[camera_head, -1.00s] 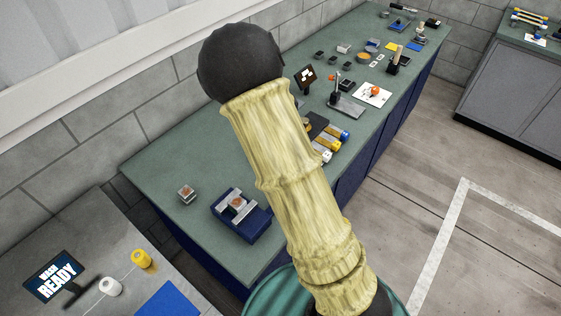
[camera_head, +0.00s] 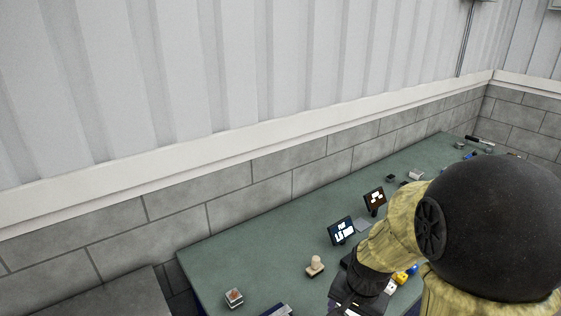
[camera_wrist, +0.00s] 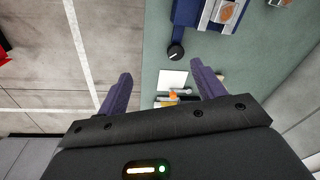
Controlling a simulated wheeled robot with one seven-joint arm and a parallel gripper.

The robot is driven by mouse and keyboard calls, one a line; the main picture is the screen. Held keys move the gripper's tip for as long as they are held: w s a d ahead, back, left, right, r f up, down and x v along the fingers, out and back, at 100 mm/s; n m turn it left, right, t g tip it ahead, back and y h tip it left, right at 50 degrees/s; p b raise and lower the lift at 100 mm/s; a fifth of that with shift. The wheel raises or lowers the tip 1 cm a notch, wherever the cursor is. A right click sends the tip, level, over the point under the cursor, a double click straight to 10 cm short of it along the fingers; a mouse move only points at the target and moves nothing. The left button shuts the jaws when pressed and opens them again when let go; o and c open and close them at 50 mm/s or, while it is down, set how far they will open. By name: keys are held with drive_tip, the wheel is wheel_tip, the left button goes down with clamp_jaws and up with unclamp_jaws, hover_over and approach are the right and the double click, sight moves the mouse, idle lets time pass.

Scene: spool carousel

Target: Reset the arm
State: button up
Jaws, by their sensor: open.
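My gripper (camera_wrist: 161,69) shows in the wrist view with its two purple fingers spread wide apart and nothing held between them. Beyond the fingers lie the green bench top (camera_wrist: 152,60) and the grey floor. In the head view my arm, with its yellow sleeve and black round joint, fills the lower right. Its dark wrist end hangs over the bench near the bottom edge; the fingers cannot be made out there.
On the green bench (camera_head: 225,265) stand a small block with a brown top (camera_head: 234,297), a beige knobbed piece (camera_head: 315,265) and two small screens (camera_head: 341,230) (camera_head: 375,199). A wall runs behind. The wrist view shows a blue fixture (camera_wrist: 185,14) and a white card (camera_wrist: 173,79).

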drive_tip(key=s+n, duration=0.1)
drive_tip(key=n, duration=0.1)
drive_tip(key=s+r+n, duration=0.1)
drive_tip(key=n, duration=0.1)
drive_tip(key=s+n+t, duration=0.1)
drive_tip(key=n, duration=0.1)
drive_tip(key=shift+s+r+n, duration=0.25)
drive_tip(key=shift+s+n, duration=0.05)
drive_tip(key=shift+s, duration=0.05)
